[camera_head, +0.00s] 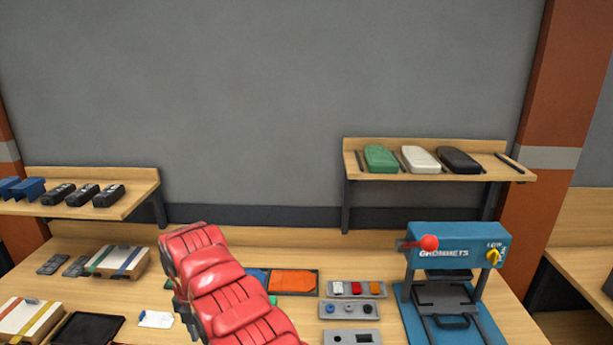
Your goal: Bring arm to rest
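A red, segmented, padded form (222,290) rises from the bottom edge, left of centre, and leans up to the left over the workbench (385,250). It looks like part of an arm of mine in a cover, but I cannot tell which arm. No gripper fingers show on it. Neither my left nor my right gripper can be seen. The form hides part of the bench and the trays behind it.
A blue grommet press (455,238) with a red knob stands at the right. An orange tray (293,281) and grey parts trays (357,289) lie mid-bench. Boxes (117,261) lie left. Shelves (440,175) hold cases (381,158) and dark blocks (83,194).

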